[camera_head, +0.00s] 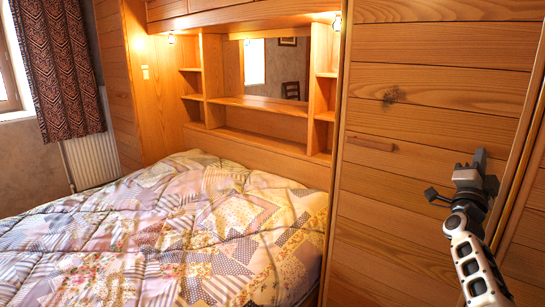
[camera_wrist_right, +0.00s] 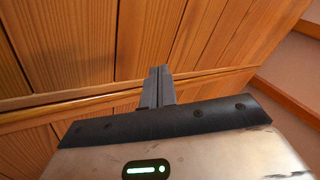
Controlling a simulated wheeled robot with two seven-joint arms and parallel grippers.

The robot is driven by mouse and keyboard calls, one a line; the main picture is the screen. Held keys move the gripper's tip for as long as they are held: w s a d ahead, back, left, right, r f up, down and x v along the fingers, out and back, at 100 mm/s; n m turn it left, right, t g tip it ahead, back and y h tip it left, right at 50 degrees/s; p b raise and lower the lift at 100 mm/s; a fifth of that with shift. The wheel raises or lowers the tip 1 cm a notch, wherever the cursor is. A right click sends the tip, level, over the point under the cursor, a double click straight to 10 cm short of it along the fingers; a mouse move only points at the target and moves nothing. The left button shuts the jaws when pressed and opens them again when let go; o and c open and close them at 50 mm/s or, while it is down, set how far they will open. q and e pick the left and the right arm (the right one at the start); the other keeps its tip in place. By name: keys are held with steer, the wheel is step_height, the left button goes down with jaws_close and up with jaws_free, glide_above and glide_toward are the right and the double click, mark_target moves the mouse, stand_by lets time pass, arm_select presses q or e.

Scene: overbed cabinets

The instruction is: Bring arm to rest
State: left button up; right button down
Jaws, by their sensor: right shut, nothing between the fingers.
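My right gripper (camera_head: 479,158) is at the right of the head view, pointing up in front of the wooden cabinet door (camera_head: 430,120). Its fingers are together and hold nothing. In the right wrist view the closed fingers (camera_wrist_right: 157,82) point toward wooden planks (camera_wrist_right: 60,40). I cannot tell if the fingertips touch the wood. My left gripper is not in view.
A bed (camera_head: 160,235) with a patchwork quilt fills the lower left. A wooden shelf unit (camera_head: 262,104) with a mirror stands behind it. A small wooden handle (camera_head: 370,143) sits on the cabinet door. A curtain (camera_head: 58,65) and a radiator (camera_head: 92,158) are at the far left.

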steer(key=s+a+r+n+t+y, duration=0.2)
steer(key=s+r+n+t+y, duration=0.65)
steer(key=n+y, duration=0.5)
steer(key=w+d+f+n+g+h, duration=0.2)
steer(key=w+f+n+g, duration=0.1)
steer(key=f+n+g, duration=0.4)
steer(key=w+d+f+n+g+h, duration=0.1)
steer(key=w+d+f+n+g, duration=0.2)
steer(key=f, duration=0.6)
steer(key=s+a+f+n+g+y, duration=0.1)
steer(key=s+a+f+g+y, duration=0.15)
steer(key=a+f, duration=0.55)
steer(key=s+a+f+g+y, duration=0.15)
steer(key=s+a+f, duration=0.25)
steer(key=a+f, duration=0.4)
steer(key=s+a+f+g+y, duration=0.1)
steer(key=s+a+f+y, duration=0.2)
steer(key=s+a+f, duration=0.75)
steer(key=s+a+m+g+y+p, duration=0.1)
steer(key=s+a, duration=0.4)
steer(key=s, duration=0.3)
steer(key=s+a+m+g, duration=0.1)
steer(key=s+a, duration=0.4)
steer(key=s, duration=0.4)
steer(key=shift+s+a+r+y+p, duration=0.15)
steer(key=shift+a+r+y+p, duration=0.05)
steer(key=shift+a+y+p, duration=0.2)
